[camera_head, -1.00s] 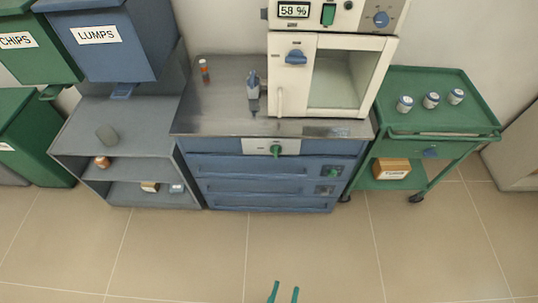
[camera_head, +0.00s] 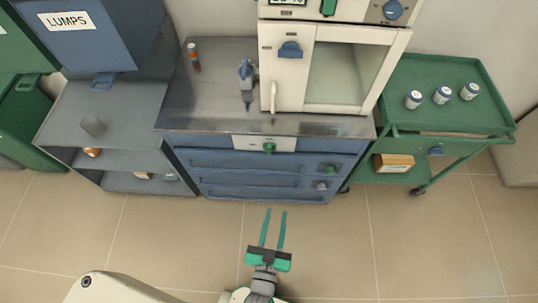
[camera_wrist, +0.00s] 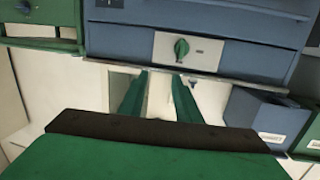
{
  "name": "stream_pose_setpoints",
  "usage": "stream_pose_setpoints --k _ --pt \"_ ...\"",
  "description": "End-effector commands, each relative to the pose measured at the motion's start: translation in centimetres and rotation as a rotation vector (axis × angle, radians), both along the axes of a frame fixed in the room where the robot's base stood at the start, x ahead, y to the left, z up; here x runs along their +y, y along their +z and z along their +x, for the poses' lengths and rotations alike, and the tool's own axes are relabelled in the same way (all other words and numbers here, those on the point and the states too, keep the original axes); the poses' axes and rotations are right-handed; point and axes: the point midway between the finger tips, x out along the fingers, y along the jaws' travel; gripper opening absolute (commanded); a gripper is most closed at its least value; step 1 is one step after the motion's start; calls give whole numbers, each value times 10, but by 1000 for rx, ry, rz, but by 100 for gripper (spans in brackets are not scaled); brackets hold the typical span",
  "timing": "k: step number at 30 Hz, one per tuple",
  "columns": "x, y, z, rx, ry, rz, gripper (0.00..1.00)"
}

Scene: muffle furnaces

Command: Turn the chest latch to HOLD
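The blue chest (camera_head: 250,170) stands below the steel worktop. Its latch is a green knob (camera_head: 269,147) on a pale plate (camera_head: 245,142) at the chest's top front edge. In the wrist view the knob (camera_wrist: 181,47) sits on the same pale plate (camera_wrist: 205,60), with small marks too blurred to read. My gripper (camera_head: 274,212) is in front of the chest, over the floor, fingers pointing at it. The two green fingers are apart with nothing between them. They are clear of the knob. In the wrist view the fingers (camera_wrist: 158,95) show below the plate.
The white furnace (camera_head: 284,75) stands on the worktop (camera_head: 220,105), beside a blue-handled tool (camera_head: 246,80) and a small orange-brown bottle (camera_head: 193,58). A grey shelf (camera_head: 65,125) is left, a green cart (camera_head: 440,75) right. The floor in front is clear.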

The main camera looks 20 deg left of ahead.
Motion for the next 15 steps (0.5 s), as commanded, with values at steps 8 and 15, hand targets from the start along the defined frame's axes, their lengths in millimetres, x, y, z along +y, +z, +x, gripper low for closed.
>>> stream_pose_setpoints --k 8,15 --pt "48 -30 89 -74 99 2 30" --pt "68 -37 122 -97 139 0 30"
